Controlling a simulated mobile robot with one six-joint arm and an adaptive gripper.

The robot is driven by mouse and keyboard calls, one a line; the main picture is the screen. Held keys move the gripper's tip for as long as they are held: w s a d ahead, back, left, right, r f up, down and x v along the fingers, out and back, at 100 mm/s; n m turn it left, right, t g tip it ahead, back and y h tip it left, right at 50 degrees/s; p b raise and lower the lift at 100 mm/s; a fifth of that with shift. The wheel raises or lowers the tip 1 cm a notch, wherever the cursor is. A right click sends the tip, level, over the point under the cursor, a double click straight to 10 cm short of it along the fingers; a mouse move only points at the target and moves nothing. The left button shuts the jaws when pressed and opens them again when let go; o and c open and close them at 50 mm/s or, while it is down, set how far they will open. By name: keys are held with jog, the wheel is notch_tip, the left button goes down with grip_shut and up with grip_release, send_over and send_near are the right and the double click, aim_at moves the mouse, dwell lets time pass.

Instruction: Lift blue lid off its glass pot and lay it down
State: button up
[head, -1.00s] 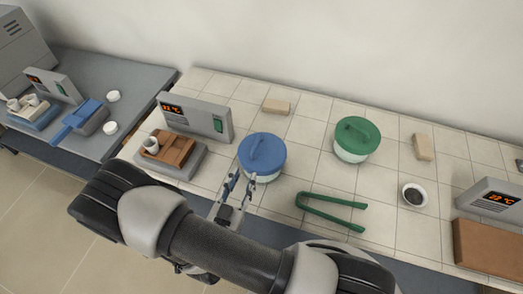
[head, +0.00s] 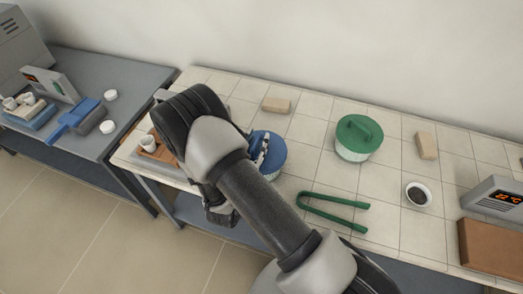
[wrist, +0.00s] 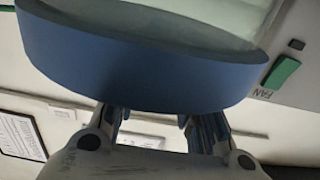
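The blue lid (head: 275,148) sits on its pale glass pot (head: 271,175) on the tiled bench in the head view. In the wrist view, the blue lid (wrist: 140,68) fills the upper part, with the pale pot (wrist: 205,15) beyond it. My gripper (head: 261,149) is at the top of the lid, around its handle area; my forearm hides the lid's left side. In the wrist view, my gripper (wrist: 160,122) has its fingers apart, tips close to the lid's top face. The handle is not clearly visible, and I cannot tell whether the fingers touch it.
A green-lidded pot (head: 357,137) stands to the right. Green tongs (head: 333,212) lie in front of it. A small dark-filled dish (head: 418,195) and tan blocks (head: 276,105) are around. The wooden rack (head: 160,150) at left is partly hidden by my arm.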

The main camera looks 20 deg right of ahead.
jog(key=shift+w, duration=0.15)
grip_shut()
dwell(0.4)
